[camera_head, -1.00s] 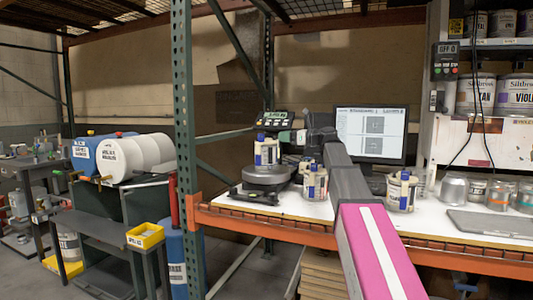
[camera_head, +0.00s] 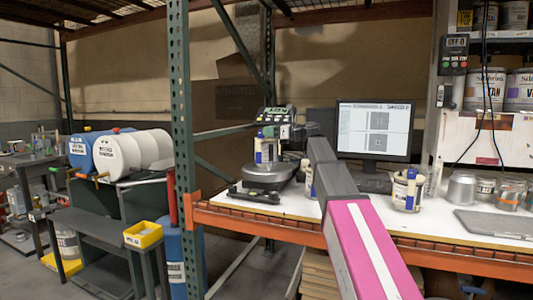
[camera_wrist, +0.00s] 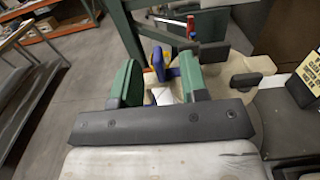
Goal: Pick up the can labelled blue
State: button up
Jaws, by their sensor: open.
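A can with a blue-and-white bottle shape on its front (camera_head: 265,152) stands upright on the round scale (camera_head: 267,180) in the head view. Its label is too small to read. In the wrist view my green-padded gripper (camera_wrist: 158,66) is open, with a blue and white object (camera_wrist: 162,93) between and beyond the fingers. I cannot tell if they touch it. A similar can (camera_head: 308,177) is mostly hidden behind my arm. Another can (camera_head: 407,191) stands right of my arm.
The white bench (camera_head: 300,206) has an orange front beam. A monitor (camera_head: 374,131) stands behind my arm. A grey laptop-like slab (camera_head: 497,223) and several metal cans lie at the right. A green rack post (camera_head: 180,120) rises left of the bench.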

aim_at(261, 131)
jog(key=x, duration=0.3)
jog(key=shift+a+f, duration=0.15)
jog(key=shift+a, duration=0.3)
jog(key=shift+c, duration=0.3)
grip_shut()
dwell(0.7)
